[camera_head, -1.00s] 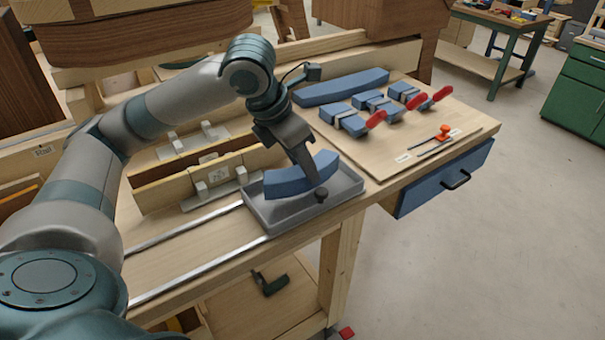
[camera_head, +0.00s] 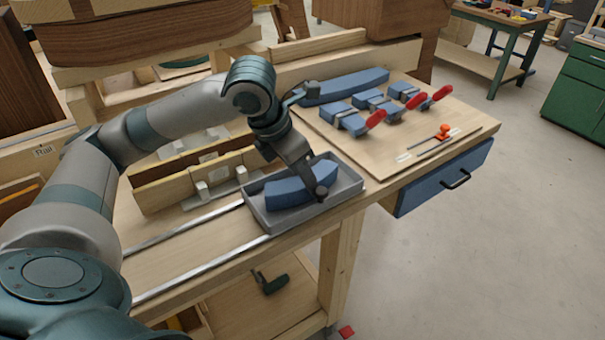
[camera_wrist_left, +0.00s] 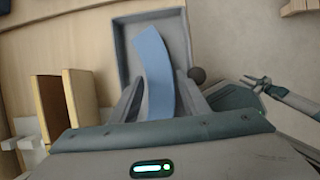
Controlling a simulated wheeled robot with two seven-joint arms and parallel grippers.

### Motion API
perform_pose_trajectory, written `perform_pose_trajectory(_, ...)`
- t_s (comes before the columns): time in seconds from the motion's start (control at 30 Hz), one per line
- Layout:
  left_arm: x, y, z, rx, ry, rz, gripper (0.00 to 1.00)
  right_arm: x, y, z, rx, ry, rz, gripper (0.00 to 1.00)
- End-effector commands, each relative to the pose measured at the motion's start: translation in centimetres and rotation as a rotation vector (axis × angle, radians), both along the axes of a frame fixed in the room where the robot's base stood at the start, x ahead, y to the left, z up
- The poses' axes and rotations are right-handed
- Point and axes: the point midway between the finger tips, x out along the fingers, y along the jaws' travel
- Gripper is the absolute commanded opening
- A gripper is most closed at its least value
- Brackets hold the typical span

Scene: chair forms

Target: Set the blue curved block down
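The blue curved block (camera_head: 287,193) lies low inside a grey tray (camera_head: 252,222) on the workbench, apparently on the tray floor. It also shows in the left wrist view (camera_wrist_left: 157,70), with the tray's wall (camera_wrist_left: 122,50) beside it. My left gripper (camera_head: 316,180) reaches down over the block's right part in the head view. In the left wrist view my left gripper (camera_wrist_left: 160,88) has one finger on each side of the block, with the tips against its sides or nearly so. The exact contact is hard to see.
A board (camera_head: 400,160) right of the tray carries another long blue curved piece (camera_head: 345,86), several blue blocks with red-handled clamps (camera_head: 375,117) and a small orange-topped tool (camera_head: 443,132). Metal rails (camera_head: 190,270) run along the bench left of the tray. A wooden fixture (camera_head: 195,180) stands behind them.

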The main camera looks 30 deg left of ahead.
Motion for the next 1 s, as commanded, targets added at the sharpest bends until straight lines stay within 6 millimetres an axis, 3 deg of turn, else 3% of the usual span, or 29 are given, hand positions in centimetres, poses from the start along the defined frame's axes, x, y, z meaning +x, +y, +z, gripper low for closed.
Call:
perform_pose_trajectory(0.27,-0.4,0.2,1.3,0.0,-0.002,0.0,0.42,0.1,0.0,0.0,0.0,-0.002,0.0,0.28)
perform_pose_trajectory(0.8,-3.4,1.4,9.4,0.0,-0.004,0.001,0.42,0.0,-0.1,0.1,-0.001,0.0,0.0,0.28)
perform_pose_trajectory(1.0,-4.1,1.7,11.0,0.0,-0.002,0.001,0.42,-0.3,-0.2,-0.1,-0.003,0.007,0.001,0.28)
